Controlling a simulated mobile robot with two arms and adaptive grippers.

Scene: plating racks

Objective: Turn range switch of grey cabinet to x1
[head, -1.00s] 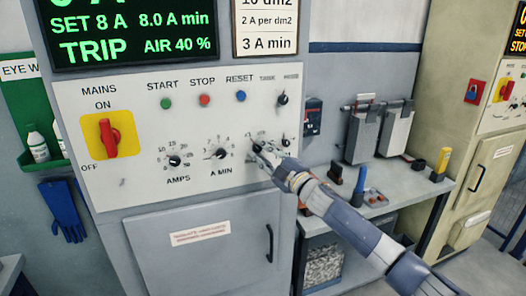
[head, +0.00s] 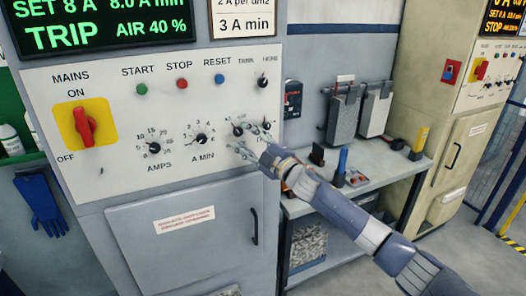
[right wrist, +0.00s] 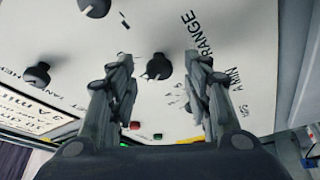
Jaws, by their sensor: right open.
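The grey cabinet (head: 180,185) has a white control panel (head: 110,170) with a red mains switch, push buttons and several black knobs. The range switch (head: 238,130) is a black knob right of the A MIN knob (head: 201,138). In the right wrist view the range switch (right wrist: 159,66) shows between my fingers, with the RANGE lettering beside it. My right gripper (head: 246,143) is open in front of the panel at this knob; the wrist view (right wrist: 165,95) shows a finger on each side, and I cannot tell whether they touch it. The pointer's setting is not legible. My left gripper is not in view.
Two more knobs (right wrist: 37,75) (right wrist: 95,5) sit close to the range switch. A bench (head: 390,175) with small tools stands right of the cabinet, and a beige cabinet (head: 430,120) stands beyond it. The space in front of the lower cabinet door is clear.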

